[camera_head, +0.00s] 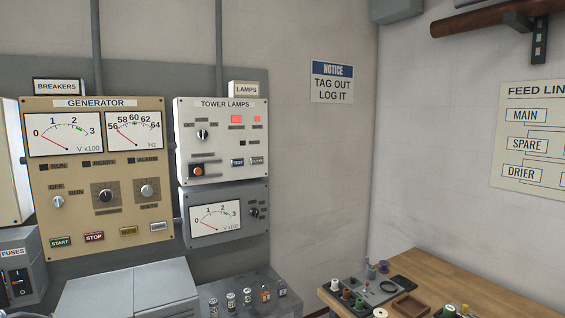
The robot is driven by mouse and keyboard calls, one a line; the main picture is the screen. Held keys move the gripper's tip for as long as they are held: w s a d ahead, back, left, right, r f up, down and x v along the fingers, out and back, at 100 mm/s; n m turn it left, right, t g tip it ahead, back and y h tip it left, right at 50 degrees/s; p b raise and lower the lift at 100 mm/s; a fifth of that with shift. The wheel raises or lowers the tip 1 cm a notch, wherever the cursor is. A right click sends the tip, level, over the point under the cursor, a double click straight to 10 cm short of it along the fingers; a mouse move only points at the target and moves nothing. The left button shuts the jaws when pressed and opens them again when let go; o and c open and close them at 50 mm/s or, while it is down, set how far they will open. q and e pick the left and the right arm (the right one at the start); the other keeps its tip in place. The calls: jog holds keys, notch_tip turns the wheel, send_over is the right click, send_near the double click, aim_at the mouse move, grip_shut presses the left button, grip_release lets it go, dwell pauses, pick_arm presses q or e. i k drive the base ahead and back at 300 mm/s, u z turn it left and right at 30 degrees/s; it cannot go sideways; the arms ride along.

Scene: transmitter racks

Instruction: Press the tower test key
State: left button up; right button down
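The tower lamps panel (222,178) is a white box on the wall, left of the picture's middle. The tower test key (238,162) is a small dark blue key marked TEST on its lower right part. A similar dark key (257,160) sits just right of it, its label too small to read. An orange round button (198,171) in a dark frame is to the left. A rotary switch (202,134) is above it, and two red lamps (236,119) are lit at the top right. Neither of my grippers is in view.
The beige generator panel (100,225) is to the left, with START, STOP and other keys. A grey meter box (222,236) hangs below the tower panel. A grey cabinet (130,290) and a wooden bench (480,285) with spools stand below. Space before the panel looks clear.

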aim_at(238, 161)
jog(key=z, duration=0.3)
jog(key=i, duration=0.75)
jog(key=u, duration=0.6)
jog(key=i, duration=0.6)
jog(key=u, duration=0.7)
